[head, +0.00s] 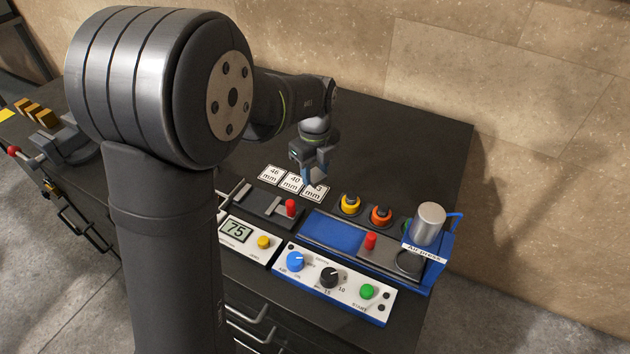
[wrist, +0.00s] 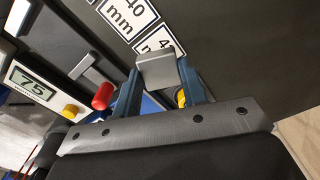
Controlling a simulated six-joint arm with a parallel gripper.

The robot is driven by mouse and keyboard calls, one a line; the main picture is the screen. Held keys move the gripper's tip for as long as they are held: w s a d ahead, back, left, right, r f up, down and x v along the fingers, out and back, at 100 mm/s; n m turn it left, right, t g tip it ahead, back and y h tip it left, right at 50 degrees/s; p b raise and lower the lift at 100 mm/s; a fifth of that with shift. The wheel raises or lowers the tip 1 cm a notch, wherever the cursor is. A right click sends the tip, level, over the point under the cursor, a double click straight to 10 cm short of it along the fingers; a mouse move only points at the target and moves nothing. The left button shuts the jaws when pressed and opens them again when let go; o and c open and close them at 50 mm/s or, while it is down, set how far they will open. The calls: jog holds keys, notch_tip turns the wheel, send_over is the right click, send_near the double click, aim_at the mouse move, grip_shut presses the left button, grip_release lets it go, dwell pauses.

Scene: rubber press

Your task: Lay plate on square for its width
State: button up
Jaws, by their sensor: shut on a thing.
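My gripper (head: 315,170) hangs above the right end of a row of white number squares. In the wrist view its two blue fingers (wrist: 158,88) are shut on a small grey metal plate (wrist: 156,69). The plate is hard to make out in the head view. The row holds a 46 mm square (head: 273,174), a 40 mm square (head: 292,182) and a third square (head: 315,191) at the right. The third square's number is partly hidden by the gripper and the plate. The 40 mm square also shows in the wrist view (wrist: 127,16).
In front of the squares stands a gauge with a red knob (head: 291,207) and a display (head: 235,229) reading 75. Right of it is the blue air press (head: 335,235), with yellow (head: 350,204) and orange (head: 381,215) parts behind it. The dark bench top (head: 410,150) behind is clear.

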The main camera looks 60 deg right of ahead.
aim_at(315, 175)
jog(key=shift+f, duration=1.95)
jog(key=shift+f, duration=0.15)
jog(key=o, duration=1.2)
jog(key=shift+o, duration=0.2)
notch_tip(315, 175, up, 12)
jog(key=shift+r, duration=0.15)
notch_tip(315, 175, down, 12)
jog(key=shift+r, duration=1.6)
